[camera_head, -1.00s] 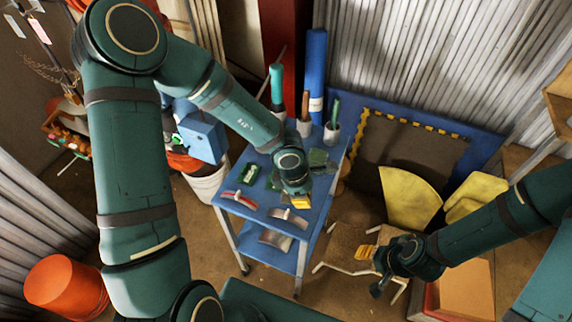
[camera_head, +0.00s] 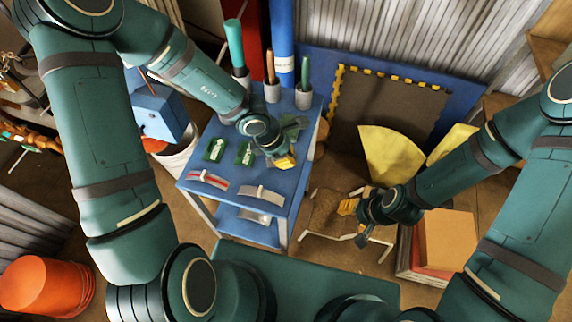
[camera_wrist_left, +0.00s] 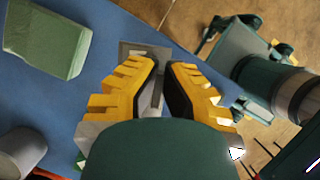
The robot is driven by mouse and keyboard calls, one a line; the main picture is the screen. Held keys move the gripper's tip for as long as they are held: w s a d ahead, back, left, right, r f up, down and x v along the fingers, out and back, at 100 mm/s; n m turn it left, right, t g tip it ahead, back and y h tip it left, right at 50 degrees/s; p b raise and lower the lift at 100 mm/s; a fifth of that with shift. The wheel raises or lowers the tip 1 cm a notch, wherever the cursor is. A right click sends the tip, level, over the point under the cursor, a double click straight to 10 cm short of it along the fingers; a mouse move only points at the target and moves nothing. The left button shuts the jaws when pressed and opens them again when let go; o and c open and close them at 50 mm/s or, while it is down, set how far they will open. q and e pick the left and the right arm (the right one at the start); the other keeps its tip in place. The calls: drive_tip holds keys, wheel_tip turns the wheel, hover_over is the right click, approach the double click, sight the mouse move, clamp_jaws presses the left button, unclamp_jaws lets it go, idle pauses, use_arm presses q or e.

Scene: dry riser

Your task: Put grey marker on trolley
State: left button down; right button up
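The blue trolley (camera_head: 232,180) stands in the middle of the head view. My left gripper (camera_head: 284,161) is over the right part of its top. In the left wrist view, the yellow fingers of the left gripper (camera_wrist_left: 163,75) are close together around a thin grey bar, which I take for the grey marker (camera_wrist_left: 158,90). A flat grey square piece (camera_wrist_left: 129,50) shows just past the fingertips, by the trolley's edge. Whether the marker touches the top is hidden. My right gripper (camera_head: 347,207) is right of the trolley, off its top, with nothing visible in it.
Green blocks (camera_head: 214,149), a red-striped curved piece (camera_head: 207,181) and a grey curved piece (camera_head: 262,195) lie on the trolley. Grey cups (camera_head: 303,97) with tools stand along its back. A blue-framed dark board (camera_head: 385,120) leans behind.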

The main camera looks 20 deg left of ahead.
sight(273, 163)
use_arm(q)
drive_tip(key=shift+f+b, duration=1.5)
drive_tip(key=shift+f, duration=0.4)
drive_tip(key=shift+r, duration=0.1)
drive_tip(key=c, duration=1.6)
unclamp_jaws()
drive_tip(key=o, duration=0.5)
drive_tip(key=shift+c, duration=0.2)
drive_tip(key=p+v, duration=0.9)
drive_tip(key=v, duration=0.1)
drive_tip(key=shift+r, duration=0.25)
drive_tip(key=shift+p+v, duration=0.8)
